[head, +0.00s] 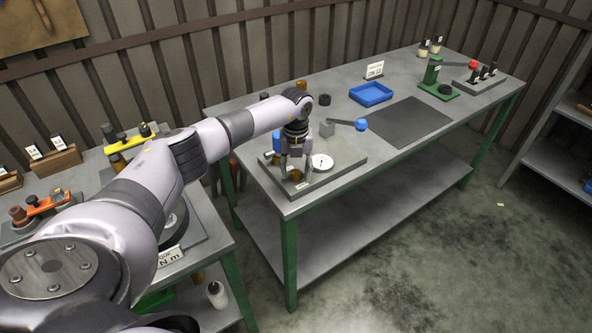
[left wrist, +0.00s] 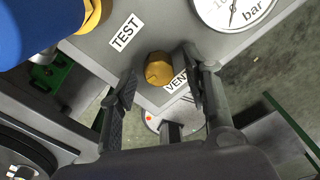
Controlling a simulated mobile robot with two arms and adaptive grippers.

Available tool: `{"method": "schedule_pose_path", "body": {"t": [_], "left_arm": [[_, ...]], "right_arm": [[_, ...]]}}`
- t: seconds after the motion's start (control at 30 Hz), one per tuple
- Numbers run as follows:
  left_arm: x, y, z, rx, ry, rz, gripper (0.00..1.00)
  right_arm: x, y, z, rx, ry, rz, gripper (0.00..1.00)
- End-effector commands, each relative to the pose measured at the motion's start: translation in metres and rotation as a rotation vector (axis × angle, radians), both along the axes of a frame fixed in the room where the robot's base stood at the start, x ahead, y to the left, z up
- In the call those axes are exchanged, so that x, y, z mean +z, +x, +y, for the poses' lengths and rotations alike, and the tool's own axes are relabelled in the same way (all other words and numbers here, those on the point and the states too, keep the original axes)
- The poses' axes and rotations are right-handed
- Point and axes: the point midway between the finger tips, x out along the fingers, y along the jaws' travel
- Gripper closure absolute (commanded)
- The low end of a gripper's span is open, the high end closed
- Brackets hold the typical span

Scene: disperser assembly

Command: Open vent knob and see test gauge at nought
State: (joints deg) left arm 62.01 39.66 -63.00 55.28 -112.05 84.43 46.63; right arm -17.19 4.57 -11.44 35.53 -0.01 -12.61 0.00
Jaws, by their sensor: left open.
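The brass vent knob (left wrist: 158,70) sits on the grey test plate (left wrist: 150,98) beside the label VENT. It also shows small in the head view (head: 296,175). My left gripper (head: 295,170) is open above the plate, with its fingers on either side of the knob in the left wrist view. I cannot tell whether they touch it. The white test gauge (head: 322,162) stands just right of the gripper. Its dial (left wrist: 236,10) is cut off by the top edge of the left wrist view, marked bar; the reading is unclear. My right gripper is out of view.
A blue body (left wrist: 30,25) with a brass part is close at the upper left of the wrist view. A lever with a blue ball (head: 361,125), a blue tray (head: 371,94) and a dark mat (head: 408,122) lie farther right on the bench. The floor in front is clear.

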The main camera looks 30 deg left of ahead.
Motion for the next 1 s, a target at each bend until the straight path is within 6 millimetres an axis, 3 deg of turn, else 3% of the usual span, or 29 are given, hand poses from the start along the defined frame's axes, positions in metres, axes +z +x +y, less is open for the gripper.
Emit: {"method": "schedule_pose_path", "body": {"t": [0.23,0.37,0.8,1.0], "left_arm": [[0.001,0.0,0.0,-0.001,-0.001,0.001,0.55],[0.012,0.0,0.0,0.0,0.0,0.0,0.55],[0.098,0.0,0.0,-0.001,0.001,-0.002,0.55],[0.117,0.0,0.0,0.0,0.0,0.0,0.55]], "right_arm": [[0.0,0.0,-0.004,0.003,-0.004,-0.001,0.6],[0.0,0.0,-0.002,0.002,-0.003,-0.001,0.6],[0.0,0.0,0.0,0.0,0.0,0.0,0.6],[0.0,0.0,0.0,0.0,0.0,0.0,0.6]]}}
